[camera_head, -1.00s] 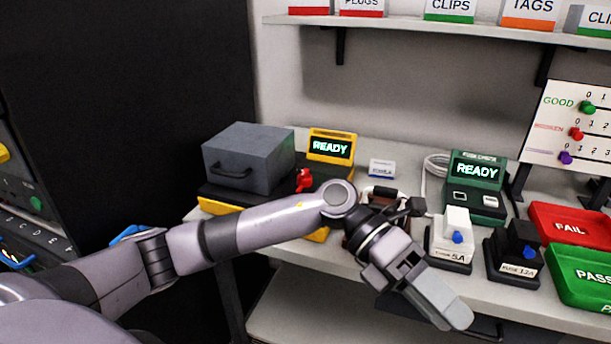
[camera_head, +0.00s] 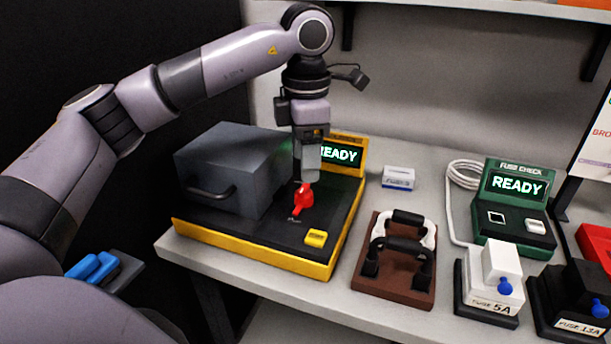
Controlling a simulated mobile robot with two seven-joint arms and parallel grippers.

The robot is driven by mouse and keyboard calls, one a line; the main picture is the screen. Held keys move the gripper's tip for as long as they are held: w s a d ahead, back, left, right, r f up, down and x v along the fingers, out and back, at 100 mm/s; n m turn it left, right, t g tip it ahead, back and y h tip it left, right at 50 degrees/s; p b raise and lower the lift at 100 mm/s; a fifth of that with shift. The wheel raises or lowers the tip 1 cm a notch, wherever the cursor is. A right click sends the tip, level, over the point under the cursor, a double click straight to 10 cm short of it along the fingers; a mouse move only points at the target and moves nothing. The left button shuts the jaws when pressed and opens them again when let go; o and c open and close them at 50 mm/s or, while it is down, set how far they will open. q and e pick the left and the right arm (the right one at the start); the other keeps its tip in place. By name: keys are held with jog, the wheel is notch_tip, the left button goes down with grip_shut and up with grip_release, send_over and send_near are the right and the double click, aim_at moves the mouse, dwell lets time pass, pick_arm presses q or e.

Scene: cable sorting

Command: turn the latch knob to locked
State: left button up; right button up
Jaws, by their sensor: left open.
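The red latch knob (camera_head: 302,201) stands on the black top of the yellow-edged tester (camera_head: 262,259), right of its grey lidded box (camera_head: 232,165). A small label lies by the knob's foot, too small to read. My left gripper (camera_head: 306,180) points straight down with its fingertips at the top of the knob. It is open; I cannot tell whether the fingers touch the knob. The fingers partly cover the tester's display, which reads READY (camera_head: 338,156). My right gripper is not in view.
A yellow button (camera_head: 316,238) sits in front of the knob. Bare bench shows along the front edge.

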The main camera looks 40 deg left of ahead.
aim_at(304, 188)
pick_arm(q)
jog(key=shift+a+f, duration=0.1)
jog(key=shift+f, duration=0.05)
notch_tip(304, 188, down, 7)
jog(key=shift+a+r, duration=0.1)
jog(key=shift+r, duration=0.05)
jog(key=shift+w, duration=0.1)
jog(key=shift+c, duration=0.3)
jog(key=c, duration=0.9)
